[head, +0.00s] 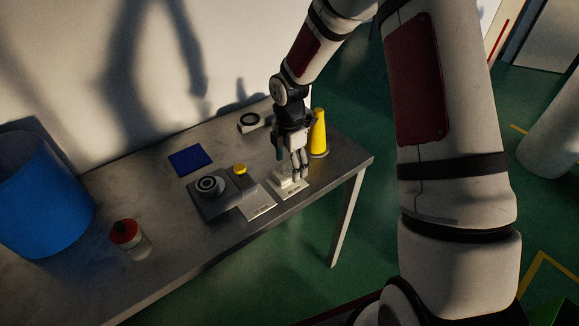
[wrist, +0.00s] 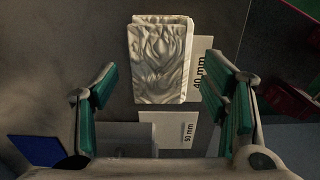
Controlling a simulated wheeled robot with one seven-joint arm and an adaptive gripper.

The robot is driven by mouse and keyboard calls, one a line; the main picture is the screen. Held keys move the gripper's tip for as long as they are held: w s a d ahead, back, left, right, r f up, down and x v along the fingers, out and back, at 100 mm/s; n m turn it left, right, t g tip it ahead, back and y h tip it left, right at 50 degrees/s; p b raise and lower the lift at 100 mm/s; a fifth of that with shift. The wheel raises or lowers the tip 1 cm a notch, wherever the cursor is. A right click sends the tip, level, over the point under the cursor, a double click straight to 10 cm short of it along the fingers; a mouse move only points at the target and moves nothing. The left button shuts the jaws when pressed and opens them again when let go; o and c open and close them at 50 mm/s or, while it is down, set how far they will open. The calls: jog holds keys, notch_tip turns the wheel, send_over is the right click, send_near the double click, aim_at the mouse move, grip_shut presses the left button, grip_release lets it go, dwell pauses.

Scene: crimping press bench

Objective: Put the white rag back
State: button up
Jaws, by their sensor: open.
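The white rag (wrist: 160,62) is a folded, marbled white block at the top middle of the wrist view. It stands beside and partly over a white card marked 40 mm (wrist: 202,68). In the head view the white rag (head: 284,180) shows small, low on the right part of the bench, partly hidden by my gripper. My gripper (head: 299,172) is above it, pointing down. In the wrist view my gripper (wrist: 162,78) is open, its green-padded fingers apart to the left and right of the rag. I see no finger touching it.
A grey bench (head: 165,230) holds a press with a round dial (head: 210,186), a yellow button (head: 239,169), a blue pad (head: 190,161), a yellow cone (head: 319,133) close to my gripper, and a red-capped bottle (head: 130,240). A blue bin (head: 42,195) stands at left. Another card (wrist: 182,131) reads 50 mm.

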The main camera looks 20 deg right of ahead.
aim_at(289, 169)
jog(key=s+r+m+t+h, duration=0.1)
jog(key=s+r+m, duration=0.2)
jog(key=r, duration=0.7)
jog(key=s+r+m, duration=0.2)
jog(key=r, duration=0.7)
jog(key=s+r+m+t, duration=0.1)
jog(key=s+r+m, duration=0.2)
jog(key=s+m, duration=0.2)
jog(key=s+r+m+t, duration=0.1)
jog(key=s+r+m, duration=0.3)
jog(key=s, duration=0.5)
jog(key=s+r+m+t+y, duration=0.1)
jog(key=s+r+m+t, duration=0.1)
jog(key=s+r+m, duration=0.2)
jog(key=s+m, duration=0.3)
jog(key=s, duration=0.1)
jog(key=shift+r+m, duration=0.15)
jog(key=shift+m, duration=0.15)
jog(key=shift+d, duration=0.1)
